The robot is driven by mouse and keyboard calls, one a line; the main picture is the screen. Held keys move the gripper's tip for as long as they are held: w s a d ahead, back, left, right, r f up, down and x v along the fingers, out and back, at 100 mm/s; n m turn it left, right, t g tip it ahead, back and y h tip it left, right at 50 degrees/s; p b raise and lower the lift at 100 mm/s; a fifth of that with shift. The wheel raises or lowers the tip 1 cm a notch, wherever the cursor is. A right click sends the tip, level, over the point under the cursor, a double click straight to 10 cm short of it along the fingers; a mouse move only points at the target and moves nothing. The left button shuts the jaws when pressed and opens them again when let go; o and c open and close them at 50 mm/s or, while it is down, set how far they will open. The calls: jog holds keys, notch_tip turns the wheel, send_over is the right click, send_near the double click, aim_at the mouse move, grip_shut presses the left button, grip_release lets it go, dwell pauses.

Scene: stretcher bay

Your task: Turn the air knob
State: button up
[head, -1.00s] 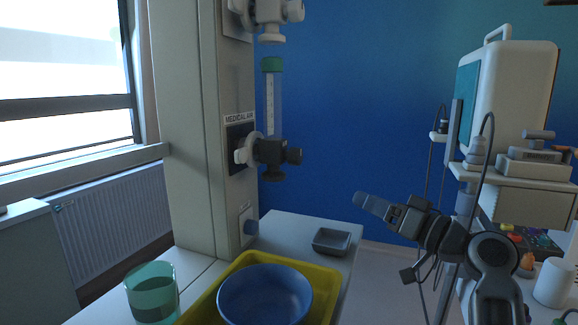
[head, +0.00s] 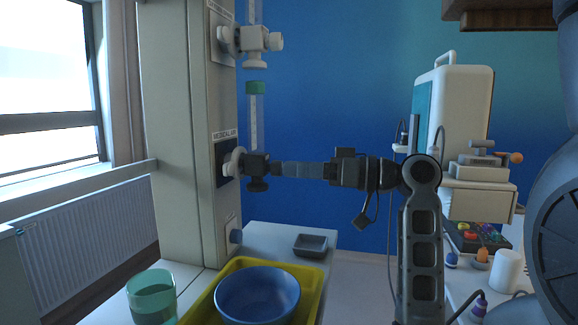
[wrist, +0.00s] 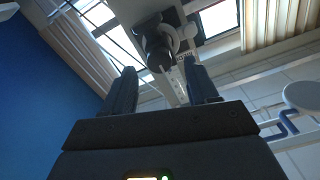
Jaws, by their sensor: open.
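The dark air valve (head: 256,166) sticks out from the wall column under the "MEDICAL AIR" label. Its dark knob faces right, toward my gripper, and is mostly hidden by the fingertips in the head view. In the wrist view the knob (wrist: 159,61) shows just beyond and between the fingertips. My gripper (head: 277,169) is level with the valve, pointing left at it. In the wrist view its two fingers (wrist: 164,77) are apart with nothing held between them. I cannot tell whether they touch the knob.
A clear tube with a green cap (head: 256,88) rises above the air valve. A similar pale valve (head: 257,39) sits higher on the column. Below are a yellow tray (head: 313,279) with a blue bowl (head: 257,294), a green cup (head: 152,299) and a small grey dish (head: 310,245).

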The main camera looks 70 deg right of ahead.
aim_at(275, 168)
jog(key=shift+w+a, duration=0.1)
jog(key=shift+w, duration=1.2)
jog(key=shift+c, duration=0.4)
jog(key=c, duration=1)
jog(key=shift+f+b, duration=0.1)
jog(key=shift+b, duration=0.2)
jog(key=n+b, duration=0.7)
jog(key=b, duration=0.3)
jog(key=shift+n, duration=0.5)
